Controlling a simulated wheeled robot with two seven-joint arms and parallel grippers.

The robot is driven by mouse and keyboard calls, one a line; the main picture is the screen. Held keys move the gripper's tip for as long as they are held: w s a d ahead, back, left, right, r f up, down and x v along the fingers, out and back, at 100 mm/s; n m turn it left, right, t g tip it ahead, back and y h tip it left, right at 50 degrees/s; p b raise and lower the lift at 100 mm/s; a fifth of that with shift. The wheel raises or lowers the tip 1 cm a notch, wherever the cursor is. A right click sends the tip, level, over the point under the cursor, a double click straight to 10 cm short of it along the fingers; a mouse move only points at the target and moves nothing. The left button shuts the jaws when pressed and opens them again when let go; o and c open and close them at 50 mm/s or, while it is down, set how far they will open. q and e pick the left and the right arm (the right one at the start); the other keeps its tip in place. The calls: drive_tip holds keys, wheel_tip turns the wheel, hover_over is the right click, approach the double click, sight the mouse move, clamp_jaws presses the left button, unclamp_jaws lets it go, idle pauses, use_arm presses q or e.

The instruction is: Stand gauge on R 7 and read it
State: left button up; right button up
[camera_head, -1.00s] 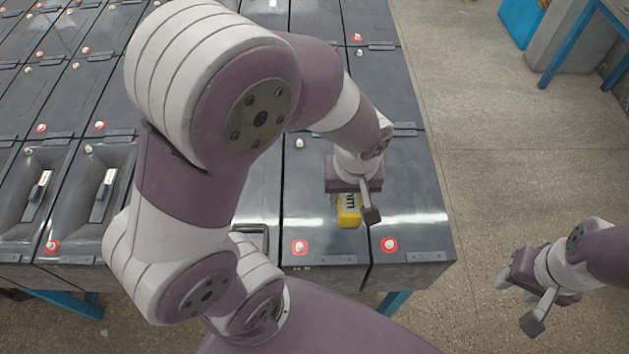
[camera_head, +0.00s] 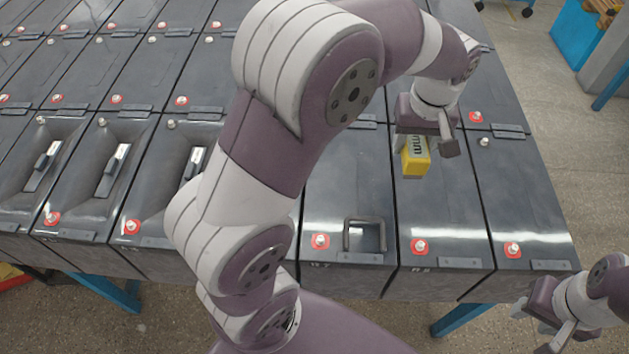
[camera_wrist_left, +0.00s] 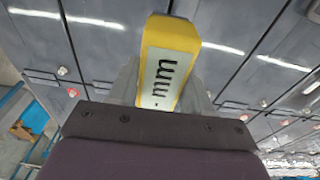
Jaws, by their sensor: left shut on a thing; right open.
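My left gripper (camera_head: 413,146) is shut on the yellow gauge (camera_head: 416,162), which has a pale face marked "mm". The gauge hangs below the jaws, over the battery beside R 7 on its right. In the left wrist view the gauge (camera_wrist_left: 170,65) sits between the fingers. The battery R 7 (camera_head: 335,195) is dark grey, with its faint label on the front edge. It has a red-ringed terminal (camera_head: 320,241) and a black square handle (camera_head: 365,236) near its front. My left arm hides part of its left side. My right gripper (camera_head: 541,308) is open and empty at the lower right, clear of the batteries.
Rows of similar batteries stand close together on a bench with blue legs (camera_head: 462,320). Several left front batteries have recessed tops with handles (camera_head: 113,170). Open floor (camera_head: 560,140) lies to the right, with a blue cabinet (camera_head: 580,32) at the back.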

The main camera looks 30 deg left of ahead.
use_arm(q)
drive_tip(key=s+a+f, duration=0.1)
drive_tip(key=a+f, duration=0.1)
drive_tip(key=a, duration=0.1)
drive_tip(key=s+a+f+p, duration=0.1)
drive_tip(key=s+a+f, duration=0.1)
drive_tip(key=a, duration=0.1)
drive_tip(key=s+a+f+p, duration=0.1)
drive_tip(key=a+f, duration=0.2)
drive_tip(key=shift+s+a, duration=0.25)
drive_tip(key=shift+a, duration=0.1)
drive_tip(key=f, duration=0.3)
drive_tip(key=shift+d+f, duration=0.25)
drive_tip(key=shift+f, duration=0.1)
drive_tip(key=shift+w+f, duration=0.15)
drive_tip(key=shift+f, duration=0.1)
drive_tip(key=shift+a, duration=0.15)
use_arm(e)
drive_tip(key=shift+w+d+r, duration=0.2)
drive_tip(key=shift+d+r, duration=0.05)
drive_tip(key=shift+r, duration=0.3)
drive_tip(key=shift+w+d+r, duration=0.15)
drive_tip(key=shift+d+r, duration=0.1)
drive_tip(key=shift+r, duration=0.25)
use_arm(q)
drive_tip(key=shift+f, duration=0.1)
use_arm(e)
drive_tip(key=shift+s, duration=0.1)
